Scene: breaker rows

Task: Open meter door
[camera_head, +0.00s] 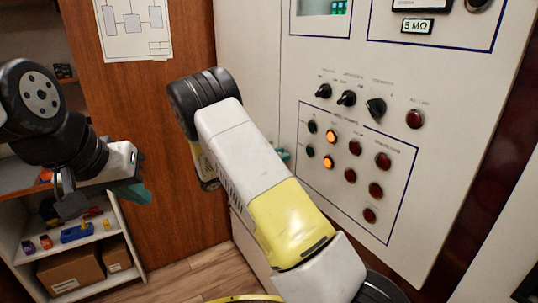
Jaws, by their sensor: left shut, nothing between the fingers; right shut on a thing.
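A large pale cabinet panel (268,80) fills the right half of the head view. It carries knobs, lamps and part of a meter (422,4) cut off at the top edge. I cannot make out which part is the meter door or whether it is open. My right arm crosses in front of the panel. Only a teal bit of my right gripper (284,154) shows past the arm, close to the panel. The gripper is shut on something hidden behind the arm. My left gripper (140,193) is shut and empty at the left, away from the cabinet.
Black rotary knobs (346,98) and several red and orange lamps (330,136) stick out of the panel. A shelf (70,243) with small items and cardboard boxes (72,270) stands at the lower left. A brown wooden wall (140,95) with a paper diagram (131,22) is behind.

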